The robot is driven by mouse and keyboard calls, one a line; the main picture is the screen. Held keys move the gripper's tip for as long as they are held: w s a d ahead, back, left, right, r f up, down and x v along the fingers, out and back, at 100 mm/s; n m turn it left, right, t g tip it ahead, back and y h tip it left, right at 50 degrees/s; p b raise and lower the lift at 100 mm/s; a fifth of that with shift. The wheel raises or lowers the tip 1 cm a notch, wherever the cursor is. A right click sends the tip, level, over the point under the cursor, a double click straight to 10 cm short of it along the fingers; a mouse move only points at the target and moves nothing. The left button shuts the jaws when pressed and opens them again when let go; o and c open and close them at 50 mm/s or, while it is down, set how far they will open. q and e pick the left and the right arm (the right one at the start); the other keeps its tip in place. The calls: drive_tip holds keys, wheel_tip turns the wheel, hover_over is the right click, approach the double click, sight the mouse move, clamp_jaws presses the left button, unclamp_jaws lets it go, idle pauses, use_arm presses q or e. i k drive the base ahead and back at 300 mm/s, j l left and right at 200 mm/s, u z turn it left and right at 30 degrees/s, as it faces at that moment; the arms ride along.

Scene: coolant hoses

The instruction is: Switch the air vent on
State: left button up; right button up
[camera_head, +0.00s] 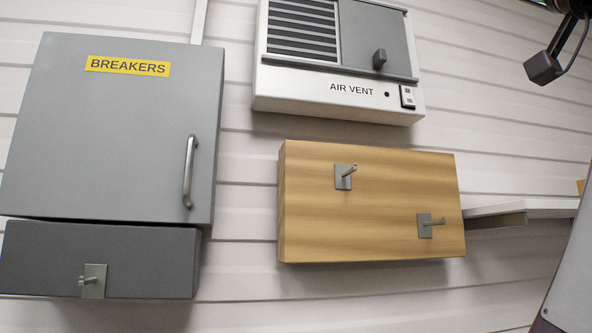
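The air vent (310,92) is a white and grey box on the wall at the top middle, labelled "AIR VENT". Dark slats (302,30) show on its left half. A grey sliding panel (360,35) with a dark knob (379,59) covers its right half. A small rocker switch (408,97) sits at the lower right of its front. A small dark round spot (387,94), which looks unlit, is left of the switch. Neither gripper can be made out in the view.
A grey breaker cabinet (110,135) with a handle (189,172) hangs at the left, with a darker grey box (140,262) below. A wooden board (370,225) with two hooks is under the vent. A dark block (543,68) on an arm-like part shows at the top right.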

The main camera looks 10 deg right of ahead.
sight(407, 91)
drive_tip(key=k, duration=1.3)
